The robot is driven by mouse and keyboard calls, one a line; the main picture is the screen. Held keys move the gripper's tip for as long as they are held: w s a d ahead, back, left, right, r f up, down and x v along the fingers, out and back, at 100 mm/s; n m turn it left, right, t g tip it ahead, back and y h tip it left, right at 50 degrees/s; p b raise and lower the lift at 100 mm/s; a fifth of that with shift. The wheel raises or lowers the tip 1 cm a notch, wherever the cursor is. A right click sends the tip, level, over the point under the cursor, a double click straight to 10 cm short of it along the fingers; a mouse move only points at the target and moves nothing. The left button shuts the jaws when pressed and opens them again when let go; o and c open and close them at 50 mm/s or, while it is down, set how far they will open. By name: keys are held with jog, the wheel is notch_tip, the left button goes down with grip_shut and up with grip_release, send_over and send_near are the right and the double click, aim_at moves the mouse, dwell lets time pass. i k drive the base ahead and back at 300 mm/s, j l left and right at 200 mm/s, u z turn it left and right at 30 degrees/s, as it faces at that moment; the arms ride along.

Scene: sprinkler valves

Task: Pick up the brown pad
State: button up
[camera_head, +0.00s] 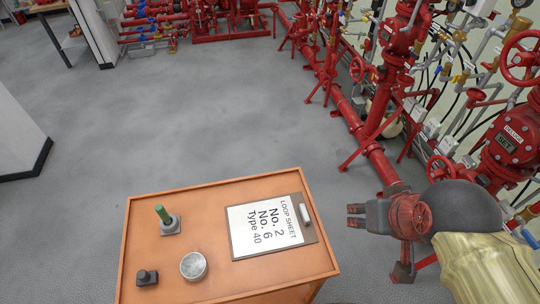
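The brown pad (309,235) is a clipboard lying flat on the orange cart top (160,250), near its right edge. It holds a white sheet (265,228) reading "LOOP SHEET, No. 2, No. 6, Type 40", and a pale clip (305,214) sits at its right end. My gripper (352,215) is to the right of the cart, pointing left towards the pad. Its two dark fingers are apart with nothing seen between them. In the picture it is clear of the pad; its height above the cart is hard to tell.
On the cart stand a green-topped piece on a grey base (165,221), a round whitish disc (193,265) and a small dark block (147,277). Red pipes and valves (395,80) line the right side, close to my arm. Grey floor (210,120) lies open beyond the cart.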

aim_at(144, 278)
jog(key=u, duration=2.25)
